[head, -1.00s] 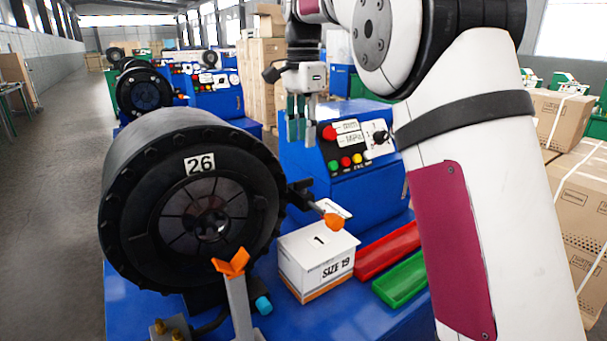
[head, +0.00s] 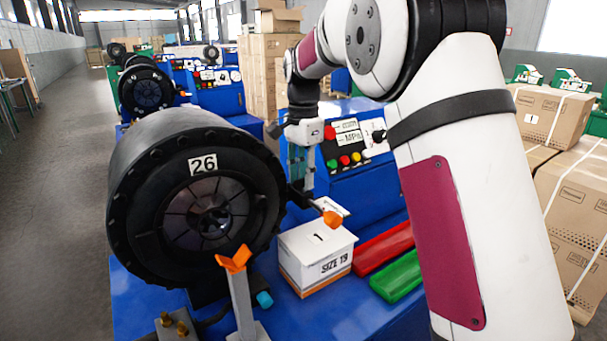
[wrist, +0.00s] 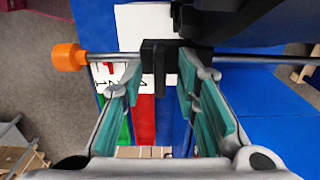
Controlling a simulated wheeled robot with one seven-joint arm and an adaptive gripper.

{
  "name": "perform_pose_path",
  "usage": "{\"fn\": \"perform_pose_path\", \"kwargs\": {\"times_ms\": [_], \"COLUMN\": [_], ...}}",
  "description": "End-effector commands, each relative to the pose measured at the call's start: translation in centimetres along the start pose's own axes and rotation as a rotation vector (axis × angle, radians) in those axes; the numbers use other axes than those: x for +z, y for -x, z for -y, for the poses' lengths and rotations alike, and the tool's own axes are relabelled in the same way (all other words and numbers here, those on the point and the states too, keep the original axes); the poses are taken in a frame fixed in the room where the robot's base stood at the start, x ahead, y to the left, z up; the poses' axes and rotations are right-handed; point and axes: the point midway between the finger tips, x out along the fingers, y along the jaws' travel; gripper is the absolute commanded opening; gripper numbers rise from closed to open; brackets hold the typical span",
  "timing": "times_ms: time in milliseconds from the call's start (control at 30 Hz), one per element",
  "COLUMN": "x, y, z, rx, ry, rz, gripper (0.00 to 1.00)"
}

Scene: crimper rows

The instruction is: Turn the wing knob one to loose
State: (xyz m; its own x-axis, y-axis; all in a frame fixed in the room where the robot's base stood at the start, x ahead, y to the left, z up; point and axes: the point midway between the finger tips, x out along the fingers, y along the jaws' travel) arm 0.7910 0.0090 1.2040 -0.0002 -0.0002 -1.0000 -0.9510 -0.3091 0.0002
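A black wing knob (wrist: 160,68) sits on a black block on a metal rod (wrist: 250,59) in the wrist view. The rod ends in an orange tip (wrist: 70,57), which also shows in the head view (head: 331,218). My gripper (wrist: 160,85) is open, its green-padded fingers on either side of the knob; I cannot tell whether they touch it. In the head view my gripper (head: 301,182) points down at the black block beside the big black crimper head (head: 190,205) marked 26. The knob itself is hard to make out there.
A white box (head: 316,260) marked 1 and SIZE 19 stands below the orange tip. Red (head: 384,246) and green (head: 398,276) trays lie to its right. A control panel (head: 352,145) stands behind my gripper. An orange-topped post (head: 234,262) stands in front of the crimper head.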

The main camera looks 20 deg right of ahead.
Motion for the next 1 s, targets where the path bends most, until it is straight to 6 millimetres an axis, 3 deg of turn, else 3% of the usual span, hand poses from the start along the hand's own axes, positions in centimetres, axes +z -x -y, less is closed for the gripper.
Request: {"fn": "perform_pose_path", "kwargs": {"times_ms": [33,100,567,1000], "x": [0.00,0.00,-0.01,-0.07], "y": [0.02,0.03,0.05,0.05], "z": [0.00,0.00,0.02,0.05], "rx": [0.000,0.000,-0.001,-0.001], "ry": [0.000,0.000,0.046,0.373], "rz": [0.000,0.000,0.000,0.000], "gripper": [0.14,0.00,0.00,0.00]}}
